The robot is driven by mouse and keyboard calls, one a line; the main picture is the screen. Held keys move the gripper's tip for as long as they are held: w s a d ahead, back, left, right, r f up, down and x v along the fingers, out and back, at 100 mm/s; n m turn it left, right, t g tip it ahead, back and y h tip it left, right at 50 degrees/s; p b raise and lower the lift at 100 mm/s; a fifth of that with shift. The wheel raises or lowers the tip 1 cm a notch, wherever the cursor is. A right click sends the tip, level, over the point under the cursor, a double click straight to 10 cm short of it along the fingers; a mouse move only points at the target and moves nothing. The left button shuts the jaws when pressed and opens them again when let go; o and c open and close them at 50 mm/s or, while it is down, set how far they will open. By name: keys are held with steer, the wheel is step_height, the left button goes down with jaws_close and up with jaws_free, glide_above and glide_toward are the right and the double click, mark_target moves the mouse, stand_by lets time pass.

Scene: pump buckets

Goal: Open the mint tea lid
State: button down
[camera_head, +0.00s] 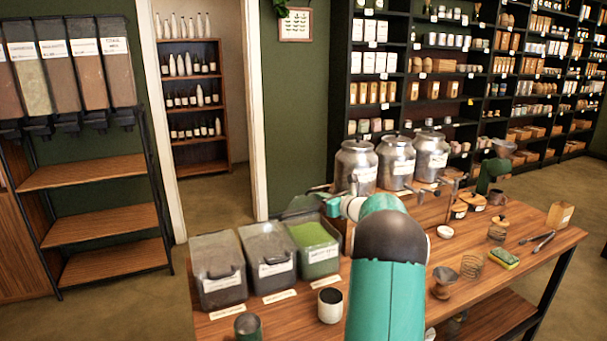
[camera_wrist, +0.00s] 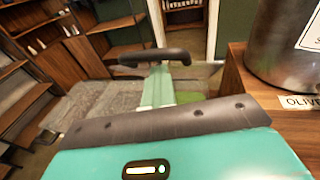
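A clear bin with bright green leaves (camera_head: 312,238) stands at the right end of a row of three at the table's left; its label is too small to read surely. Its front shows no handle, unlike the other two. A dark, tilted panel (camera_head: 298,207) behind its top looks like its raised lid. My gripper (camera_head: 330,205) is beside that panel, partly hidden by my arm. In the wrist view, a black handle (camera_wrist: 152,57) lies just beyond a teal finger (camera_wrist: 156,88). Whether the fingers grip the handle cannot be told.
The left bin (camera_head: 216,270) and middle bin (camera_head: 268,258) have dark front handles. Metal canisters (camera_head: 397,160) stand behind my arm, one close at right in the wrist view (camera_wrist: 290,55). A white cup (camera_head: 330,305) and a dark tin (camera_head: 248,326) stand in front.

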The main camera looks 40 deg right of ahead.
steer(key=shift+g, duration=0.3)
steer(key=w, duration=0.2)
steer(key=w+d, duration=0.1)
steer(key=w+f, duration=0.1)
steer(key=w, duration=0.1)
steer(key=shift+w+d, duration=0.25)
steer(key=shift+w, duration=0.05)
steer(key=r, duration=0.2)
steer(key=shift+w+d+r, duration=0.1)
steer(key=shift+w+r, duration=0.2)
steer(key=w+d, duration=0.3)
steer(key=w, duration=0.5)
steer(key=shift+w+r, duration=0.4)
steer(key=shift+r, duration=0.05)
steer(key=shift+s+a, duration=0.55)
steer(key=shift+s, duration=1)
steer(key=shift+s+a, duration=0.5)
steer(key=shift+s, duration=1.1)
steer(key=shift+s+a, duration=0.55)
steer(key=shift+s, duration=1)
